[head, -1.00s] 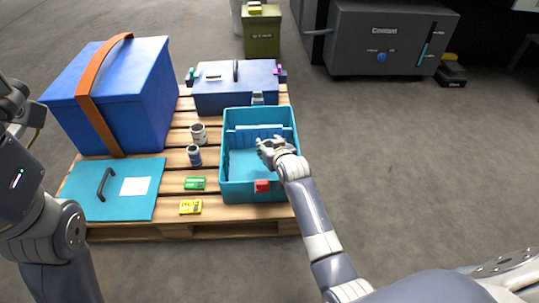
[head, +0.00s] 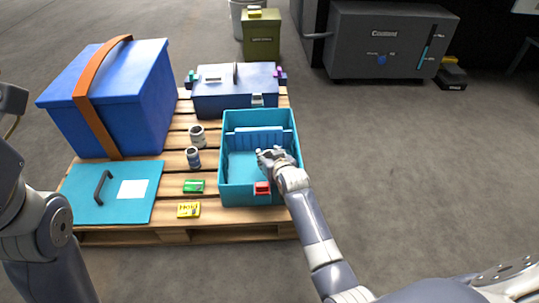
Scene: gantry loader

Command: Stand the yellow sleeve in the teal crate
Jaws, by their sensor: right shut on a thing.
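A small yellow pack (head: 188,210), which looks like the yellow sleeve, lies flat on the pallet left of the crate's front corner. My right gripper (head: 264,157) is over the crate's right half, low near its opening. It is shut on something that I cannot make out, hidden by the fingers. My left arm is at the left edge; its fingers are out of view.
A green pack (head: 194,186) and two small cans (head: 197,136) (head: 193,158) stand or lie left of the crate. A blue toolbox (head: 235,104) is behind it. A large blue box (head: 125,105) and a teal lid (head: 83,200) fill the pallet's left.

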